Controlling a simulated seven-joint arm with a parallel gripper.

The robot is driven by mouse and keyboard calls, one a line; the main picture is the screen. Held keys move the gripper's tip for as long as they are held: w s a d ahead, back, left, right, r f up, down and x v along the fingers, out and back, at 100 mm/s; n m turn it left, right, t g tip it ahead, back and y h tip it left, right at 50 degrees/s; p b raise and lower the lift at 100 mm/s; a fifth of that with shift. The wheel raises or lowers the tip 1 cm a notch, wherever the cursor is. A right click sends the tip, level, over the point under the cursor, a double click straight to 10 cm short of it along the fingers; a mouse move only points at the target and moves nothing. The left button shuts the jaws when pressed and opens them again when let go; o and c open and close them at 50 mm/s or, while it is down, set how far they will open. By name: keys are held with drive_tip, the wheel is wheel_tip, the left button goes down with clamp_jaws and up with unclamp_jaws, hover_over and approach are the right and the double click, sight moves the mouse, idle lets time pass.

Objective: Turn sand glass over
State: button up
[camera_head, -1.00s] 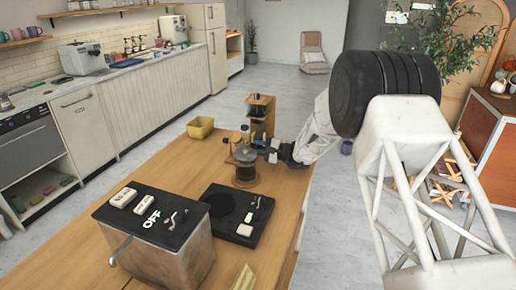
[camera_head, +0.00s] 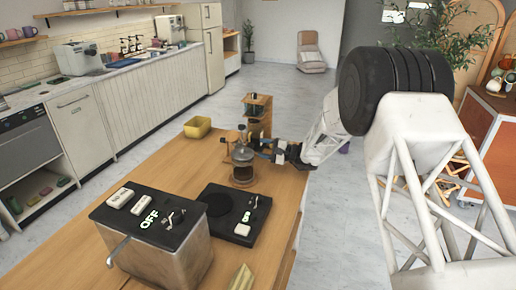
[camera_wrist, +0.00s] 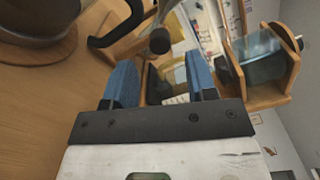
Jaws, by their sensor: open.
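I cannot single out the sand glass with certainty. A wooden stand (camera_head: 258,116) holding a dark glass vessel is on the table's far part; a similar wooden frame with glass (camera_wrist: 288,80) shows at right in the wrist view. My gripper (camera_head: 258,146) is low over the table, beside the glass carafe (camera_head: 242,172) and in front of the stand. In the wrist view its blue fingers (camera_wrist: 160,68) are apart. Wooden and yellowish parts show between and beyond them; I see no contact. The carafe, on a round wooden base, is at upper left there (camera_wrist: 38,22).
A black scale-like plate (camera_head: 232,217) and a metal box with a black top (camera_head: 160,250) are nearer. A black handle (camera_wrist: 118,28) lies close to the left finger. Bare wood (camera_head: 165,160) is free on the left.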

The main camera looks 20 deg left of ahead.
sight(253, 146)
drive_tip(key=shift+d, duration=1.95)
drive_tip(key=shift+c, duration=1.4)
drive_tip(key=m, duration=0.6)
drive_tip(key=shift+m, duration=0.3)
drive_tip(key=m, duration=0.7)
drive_tip(key=shift+d, duration=0.15)
drive_tip(key=shift+a, duration=3.95)
